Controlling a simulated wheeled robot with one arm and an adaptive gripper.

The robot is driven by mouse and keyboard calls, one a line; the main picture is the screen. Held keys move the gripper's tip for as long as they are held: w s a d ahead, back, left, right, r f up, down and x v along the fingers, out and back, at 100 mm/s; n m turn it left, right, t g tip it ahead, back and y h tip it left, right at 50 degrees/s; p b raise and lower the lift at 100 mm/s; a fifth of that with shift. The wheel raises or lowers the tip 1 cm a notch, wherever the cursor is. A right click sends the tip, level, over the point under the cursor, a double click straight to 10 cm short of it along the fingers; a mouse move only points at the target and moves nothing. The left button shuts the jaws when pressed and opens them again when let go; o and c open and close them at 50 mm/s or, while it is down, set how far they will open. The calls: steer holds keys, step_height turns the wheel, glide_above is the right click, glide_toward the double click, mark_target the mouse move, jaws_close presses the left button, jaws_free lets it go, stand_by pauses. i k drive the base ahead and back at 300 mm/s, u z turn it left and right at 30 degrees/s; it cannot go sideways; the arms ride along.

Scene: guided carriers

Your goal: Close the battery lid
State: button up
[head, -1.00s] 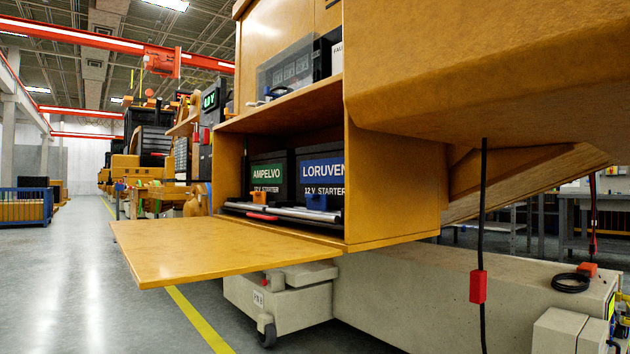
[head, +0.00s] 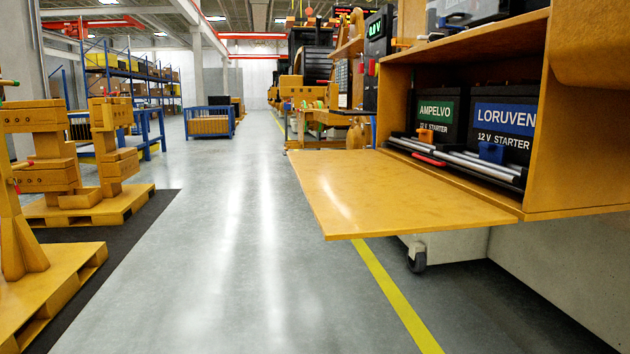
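The battery lid (head: 395,193) is a flat orange-yellow panel at the right of the head view. It is open, folded down and sticking out level from the bottom edge of the battery compartment (head: 562,120). Inside stand two black batteries, one with a green AMPELVO label (head: 437,111) and one with a blue LORUVEN label (head: 505,118). Silver bars (head: 468,163) and a red-handled item (head: 428,160) lie in front of the batteries, behind the lid's hinge edge. My gripper is not in view.
Grey floor with a clear aisle (head: 230,230) lies left of the lid. A yellow floor line (head: 395,295) runs beneath it. Pallets with orange-yellow wooden pieces (head: 100,205) stand at left. A caster wheel (head: 417,257) sits below the compartment. A blue crate (head: 209,121) is farther back.

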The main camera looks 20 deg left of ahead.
mark_target(354, 194)
steer(key=u, duration=0.45)
steer(key=k, duration=0.55)
steer(key=u, duration=1.45)
steer(key=i, duration=1.65)
steer(key=z, duration=0.25)
